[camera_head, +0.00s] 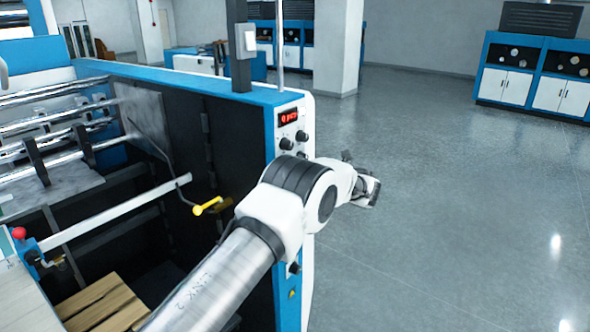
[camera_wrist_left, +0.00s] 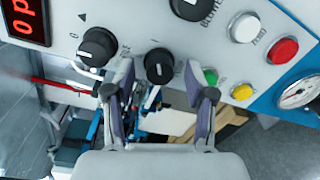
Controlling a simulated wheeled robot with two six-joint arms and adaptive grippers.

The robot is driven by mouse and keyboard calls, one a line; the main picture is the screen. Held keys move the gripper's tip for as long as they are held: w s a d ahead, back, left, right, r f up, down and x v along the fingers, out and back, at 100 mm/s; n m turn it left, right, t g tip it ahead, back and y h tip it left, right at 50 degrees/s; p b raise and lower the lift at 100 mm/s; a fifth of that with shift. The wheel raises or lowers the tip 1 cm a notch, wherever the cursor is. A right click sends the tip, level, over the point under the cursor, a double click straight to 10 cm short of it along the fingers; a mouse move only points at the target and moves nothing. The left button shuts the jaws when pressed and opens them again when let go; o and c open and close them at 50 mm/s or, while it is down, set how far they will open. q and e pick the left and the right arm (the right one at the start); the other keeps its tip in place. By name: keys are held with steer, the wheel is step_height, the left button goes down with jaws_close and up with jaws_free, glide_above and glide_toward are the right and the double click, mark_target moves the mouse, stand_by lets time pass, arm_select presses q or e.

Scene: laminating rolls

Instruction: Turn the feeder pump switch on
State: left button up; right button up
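A control panel (camera_wrist_left: 130,25) fills the top of the left wrist view. It also shows on the machine's end post in the head view (camera_head: 291,130). One black rotary knob (camera_wrist_left: 159,66) lies in line with the gap between my left gripper's fingertips (camera_wrist_left: 160,82), which are spread apart with nothing held. I cannot tell whether they touch it. A second black knob (camera_wrist_left: 98,48) is left of it, and a third, marked "BLOWER" (camera_wrist_left: 190,8), is above. I cannot read which knob is the feeder pump switch. In the head view my left gripper (camera_head: 370,190) is small and partly hidden by its wrist.
A red display (camera_wrist_left: 25,18), a white button (camera_wrist_left: 245,27), a red button (camera_wrist_left: 283,50), a green button (camera_wrist_left: 211,75), a yellow button (camera_wrist_left: 242,92) and a gauge (camera_wrist_left: 300,92) surround the knobs. Open grey floor (camera_head: 450,220) lies right of the machine.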

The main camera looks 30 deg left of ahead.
arm_select(q)
steer(key=s+d, duration=0.1)
steer(key=d, duration=1)
steer(key=shift+s+d+r, duration=0.15)
steer(key=shift+d+r, duration=0.15)
steer(key=shift+d, duration=0.1)
